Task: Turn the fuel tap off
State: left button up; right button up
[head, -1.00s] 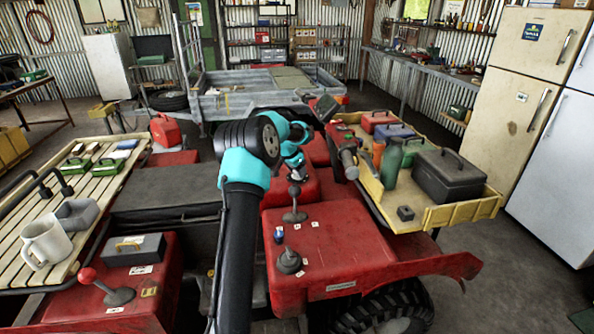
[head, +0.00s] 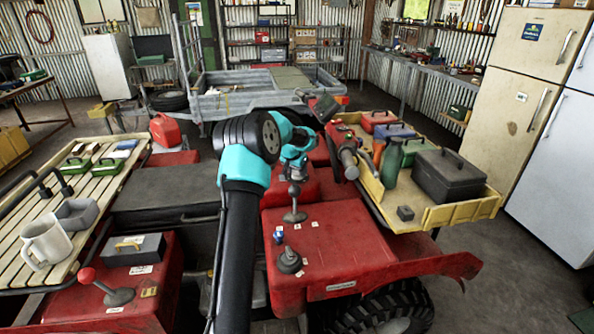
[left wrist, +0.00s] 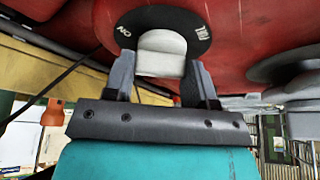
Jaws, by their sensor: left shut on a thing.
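The fuel tap (left wrist: 162,58) is a pale grey knob in front of a round black plate on a red body. White lettering on the plate reads "ON" at the left; the lettering at the right is hard to read. My left gripper (left wrist: 160,85) has one finger on each side of the knob and is shut on it. In the head view my left gripper (head: 295,178) points down above the red bodywork, right of the black seat. Its fingers and the tap's plate are too small to read there. My right gripper is not in view.
A red panel (head: 345,245) with a short grey knob (head: 290,262) lies nearer. A yellow tray (head: 460,213) with a dark toolbox (head: 448,176) is at right. A slatted rack (head: 30,215) with a mug (head: 45,242) is at left.

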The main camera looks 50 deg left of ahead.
pick_arm(q)
jog(key=n, duration=0.2)
jog(key=n+g+y, duration=0.1)
jog(key=n, duration=0.1)
jog(key=shift+d+y, duration=0.1)
jog(key=shift+y, duration=0.2)
jog(key=shift+w+n+g+y, duration=0.1)
jog(key=shift+n+g+y, duration=0.35)
jog(key=shift+n, duration=1.55)
jog(key=o, duration=0.9)
jog(key=shift+o, duration=0.2)
jog(key=v, duration=1.7)
jog(key=shift+d+r, duration=0.15)
jog(key=shift+r, duration=0.05)
